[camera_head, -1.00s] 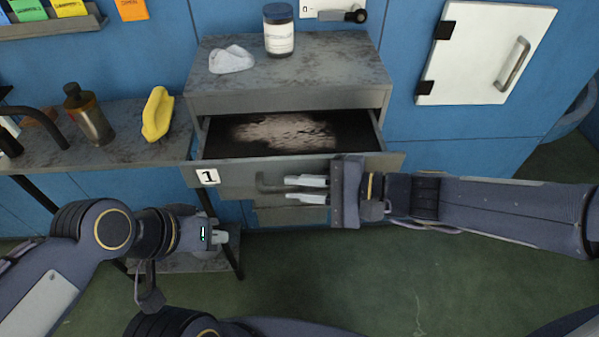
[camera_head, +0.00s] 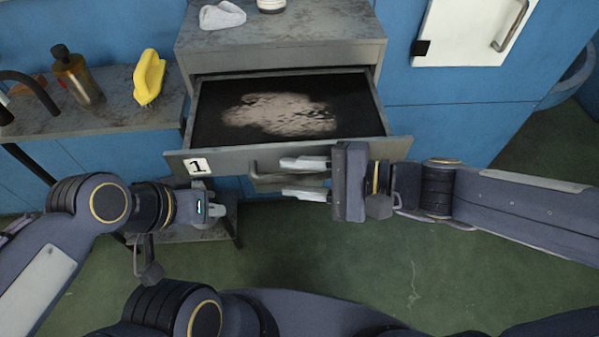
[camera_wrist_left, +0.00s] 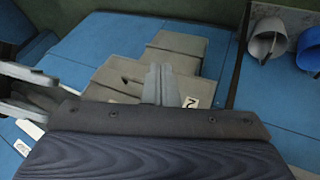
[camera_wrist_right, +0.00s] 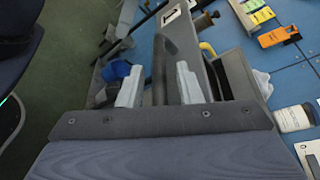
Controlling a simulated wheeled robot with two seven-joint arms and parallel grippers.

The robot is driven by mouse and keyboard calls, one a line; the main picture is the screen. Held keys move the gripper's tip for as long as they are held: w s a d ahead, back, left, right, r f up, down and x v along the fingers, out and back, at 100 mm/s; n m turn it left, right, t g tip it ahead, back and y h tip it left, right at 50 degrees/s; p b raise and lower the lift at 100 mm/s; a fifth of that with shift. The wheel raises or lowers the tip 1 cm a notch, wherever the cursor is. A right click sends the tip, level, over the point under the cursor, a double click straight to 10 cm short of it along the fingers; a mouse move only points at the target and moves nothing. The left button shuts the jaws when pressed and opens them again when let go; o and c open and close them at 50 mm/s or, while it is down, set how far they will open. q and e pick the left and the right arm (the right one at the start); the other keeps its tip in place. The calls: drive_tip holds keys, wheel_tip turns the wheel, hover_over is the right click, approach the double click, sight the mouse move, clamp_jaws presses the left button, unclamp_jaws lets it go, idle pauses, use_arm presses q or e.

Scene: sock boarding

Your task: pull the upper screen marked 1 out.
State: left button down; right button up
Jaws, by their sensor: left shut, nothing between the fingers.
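The upper screen marked 1 is a grey drawer-like tray, with its front (camera_head: 230,162) and its label (camera_head: 198,166) facing me. It stands well out of the cabinet (camera_head: 290,55). A pale grainy heap (camera_head: 280,114) lies on its dark bed. My right gripper (camera_head: 304,178) is open, its fingers above and below the bar handle (camera_head: 268,178) and apart from each other. The right wrist view shows the bar between the fingers (camera_wrist_right: 160,86). My left gripper (camera_head: 218,210) is shut and empty, below the screen's left end. It shows in the left wrist view (camera_wrist_left: 160,86).
A lower front with a label 2 (camera_wrist_left: 190,102) shows in the left wrist view. A side table at left holds a brown bottle (camera_head: 76,75) and a yellow object (camera_head: 149,77). A white cloth (camera_head: 222,15) lies on the cabinet. Green floor (camera_head: 400,270) is open in front.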

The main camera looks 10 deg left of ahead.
drive_tip(key=p+v, duration=0.1)
drive_tip(key=v, duration=0.5)
drive_tip(key=shift+d+r, duration=0.15)
drive_tip(key=shift+d, duration=0.8)
drive_tip(key=s+d+r+n+t+h+p, duration=0.2)
drive_tip(key=d+h+p, duration=0.3)
drive_tip(key=d, duration=0.4)
drive_tip(key=s+d+r+n+t+h+p, duration=0.2)
drive_tip(key=d+h+p, duration=0.3)
drive_tip(key=d, duration=0.5)
drive_tip(key=shift+s+n+t+h+p, duration=0.4)
drive_tip(key=shift+s+n+t+h, duration=0.2)
drive_tip(key=shift+h, duration=0.2)
